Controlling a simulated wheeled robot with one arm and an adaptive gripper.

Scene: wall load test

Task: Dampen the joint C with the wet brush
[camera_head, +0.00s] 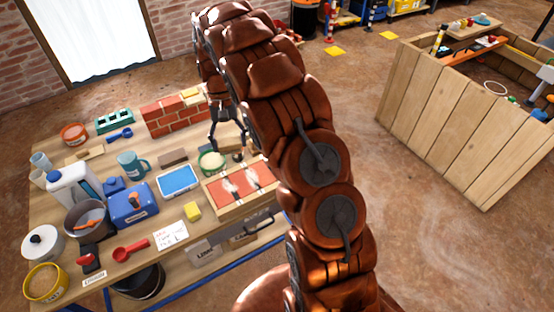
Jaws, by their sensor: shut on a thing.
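My gripper (228,140) hangs over the workbench, in front of the small brick wall (176,119). It is shut on a thin thing, seemingly the brush, which is too small and too covered by the fingers to make out well. The gripper is just above and behind a green-rimmed round pot (211,161). A wooden tray (233,210) with red bricks and pale joints (228,185) lies to the front right of the pot. No letter C is legible, so I cannot tell which joint is C. My arm hides part of the tray's right side.
The bench (65,240) is crowded: a blue tray (179,180), yellow sponge (192,211), blue-grey mug (131,164), blue box (130,206), white jug (75,190) and red scoop (131,249). A plank-sided crate (450,125) stands right; the floor between is clear.

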